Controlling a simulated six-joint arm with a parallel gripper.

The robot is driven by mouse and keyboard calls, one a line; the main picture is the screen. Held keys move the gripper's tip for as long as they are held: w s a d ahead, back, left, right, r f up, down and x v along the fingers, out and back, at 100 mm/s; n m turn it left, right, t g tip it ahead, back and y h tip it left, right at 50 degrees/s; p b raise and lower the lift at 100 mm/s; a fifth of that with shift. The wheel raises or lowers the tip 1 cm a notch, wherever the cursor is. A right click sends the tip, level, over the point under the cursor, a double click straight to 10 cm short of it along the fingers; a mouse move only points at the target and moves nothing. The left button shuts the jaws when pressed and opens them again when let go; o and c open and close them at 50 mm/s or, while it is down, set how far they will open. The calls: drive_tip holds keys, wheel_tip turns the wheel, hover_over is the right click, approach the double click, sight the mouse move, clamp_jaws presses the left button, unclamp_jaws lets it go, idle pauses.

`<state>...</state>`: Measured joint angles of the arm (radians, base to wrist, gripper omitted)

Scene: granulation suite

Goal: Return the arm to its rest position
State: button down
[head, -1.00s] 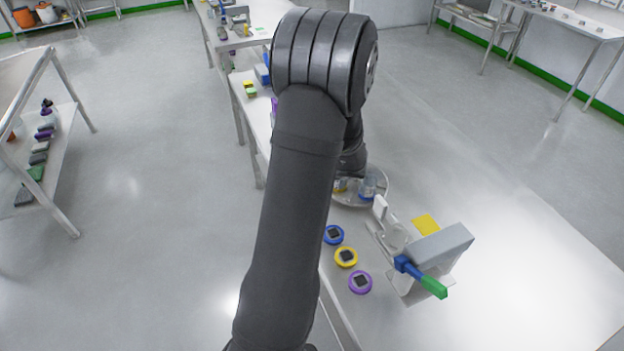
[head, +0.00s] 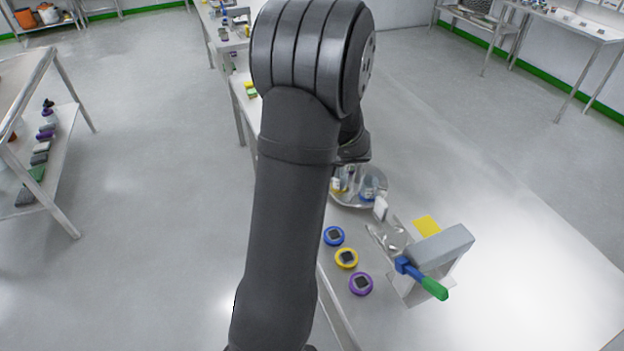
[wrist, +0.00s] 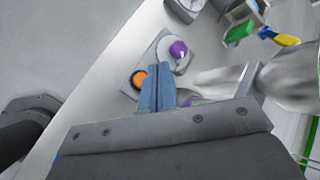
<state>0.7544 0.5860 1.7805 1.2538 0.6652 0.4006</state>
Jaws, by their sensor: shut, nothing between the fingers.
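My gripper shows in the wrist view (wrist: 160,88), its two blue fingers together with nothing between them. It is above the work table, which shows as a pale strip in the wrist view (wrist: 105,85). Close to the fingertips in that view lie an orange round piece (wrist: 138,79) and a purple knob (wrist: 178,49) on grey plates. In the head view my arm stands large in the middle and hides my gripper and part of the table.
Blue (head: 334,236), yellow (head: 346,258) and purple (head: 360,284) round pieces lie on the table. Beside them stands a grey device (head: 443,245) with a green-ended handle (head: 434,288). A round metal tray (head: 376,203) holds small containers. A shelf rack (head: 62,150) stands left; the floor between is clear.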

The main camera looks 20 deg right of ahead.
drive_tip(key=shift+f, duration=0.1)
drive_tip(key=shift+f, duration=0.25)
wheel_tip(320, 180, down, 2)
drive_tip(key=shift+f, duration=0.1)
wheel_tip(320, 180, up, 7)
drive_tip(key=shift+f, duration=0.15)
drive_tip(key=shift+f, duration=0.1)
